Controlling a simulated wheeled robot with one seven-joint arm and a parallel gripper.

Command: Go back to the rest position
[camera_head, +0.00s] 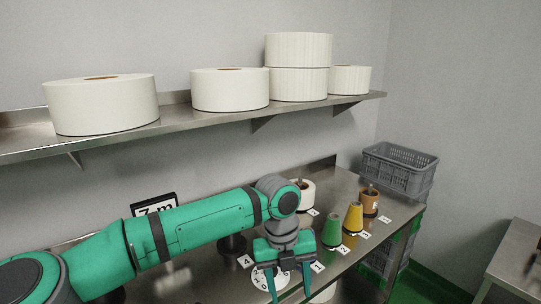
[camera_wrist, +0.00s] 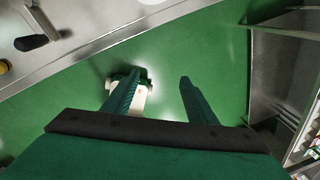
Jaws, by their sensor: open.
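My green arm reaches from the lower left across the metal table in the head view. My gripper (camera_head: 290,288) hangs downward at its end, near the table's front edge. In the wrist view my gripper (camera_wrist: 152,86) has its two fingers well apart, with nothing between them. Below the fingers, green floor (camera_wrist: 180,55) shows, with a white object (camera_wrist: 138,100) partly hidden behind the left finger. I cannot tell what that object is.
The metal table (camera_head: 345,262) holds a green cone (camera_head: 331,231), a yellow cone (camera_head: 353,217), an orange-brown spool (camera_head: 369,202), a white roll (camera_head: 305,195) and numbered labels. A shelf (camera_head: 225,113) with large white rolls runs above. Grey crates (camera_head: 400,167) stand at right.

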